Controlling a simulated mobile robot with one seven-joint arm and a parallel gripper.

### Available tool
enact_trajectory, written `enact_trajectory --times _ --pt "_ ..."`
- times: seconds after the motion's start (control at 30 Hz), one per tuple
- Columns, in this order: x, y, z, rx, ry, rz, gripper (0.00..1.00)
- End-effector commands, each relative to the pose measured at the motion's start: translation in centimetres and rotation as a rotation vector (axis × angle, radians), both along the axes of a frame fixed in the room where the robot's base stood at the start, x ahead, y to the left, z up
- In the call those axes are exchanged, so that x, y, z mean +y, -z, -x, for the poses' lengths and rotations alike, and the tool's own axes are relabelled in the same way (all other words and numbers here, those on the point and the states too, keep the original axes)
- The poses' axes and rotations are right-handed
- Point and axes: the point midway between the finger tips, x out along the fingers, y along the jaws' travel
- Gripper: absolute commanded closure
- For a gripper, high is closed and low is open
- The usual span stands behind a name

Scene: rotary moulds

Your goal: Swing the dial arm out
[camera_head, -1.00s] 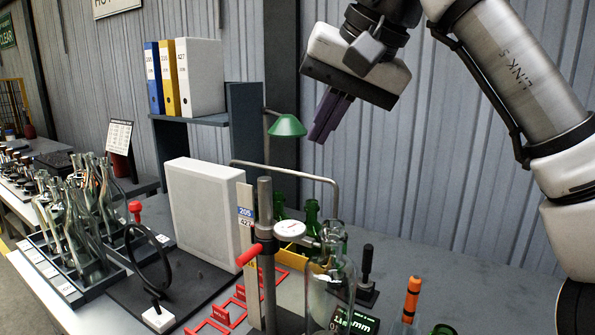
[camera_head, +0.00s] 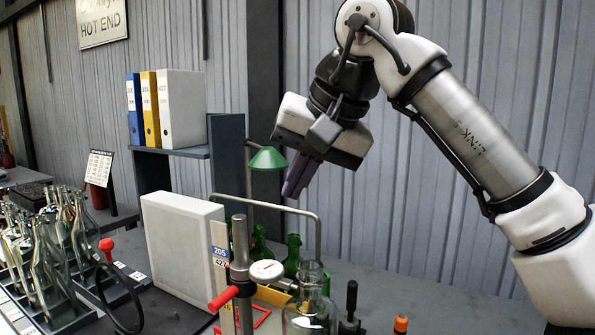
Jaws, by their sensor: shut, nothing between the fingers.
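The dial (camera_head: 266,271) is a small white round gauge on an arm clamped to an upright metal post (camera_head: 241,240). A red handle (camera_head: 224,298) sticks out to the left of the post. The dial sits beside the neck of a clear glass bottle (camera_head: 311,300), seeming to reach over toward it; I cannot tell whether they touch. My gripper (camera_head: 298,178) is shut and empty, its purple fingers pointing down, in the air above and behind the dial. The lower part of the stand is cut off by the picture's edge.
A green lamp (camera_head: 267,159) and a bent metal tube (camera_head: 300,211) rise near my fingers. A white panel (camera_head: 180,238) stands left of the post. Green bottles (camera_head: 292,255) are behind the dial. Binders (camera_head: 180,108) fill a shelf. Clear bottles (camera_head: 45,240) crowd the left.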

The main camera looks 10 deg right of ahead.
Motion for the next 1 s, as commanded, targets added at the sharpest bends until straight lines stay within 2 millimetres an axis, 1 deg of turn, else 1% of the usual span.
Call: enact_trajectory --times 0.03,0.2,0.27,0.3,0.4,0.53,0.7,1.0 --pt "0.4 1.2 -0.4 0.002 -0.002 0.0 1.0" --pt "1.6 4.2 -1.9 0.003 -0.001 0.001 1.0" --pt "2.0 5.2 -2.3 0.001 -0.002 -0.001 1.0" --pt "2.9 5.1 -2.3 0.0 -0.005 0.003 1.0" --pt "4.2 5.6 -2.5 0.0 -0.003 0.002 1.0" --pt "5.2 6.0 -2.7 0.001 0.0 0.0 1.0" --pt "5.7 6.2 -2.8 -0.001 -0.002 -0.001 1.0" --pt "5.7 6.2 -2.8 -0.001 -0.002 -0.001 1.0"
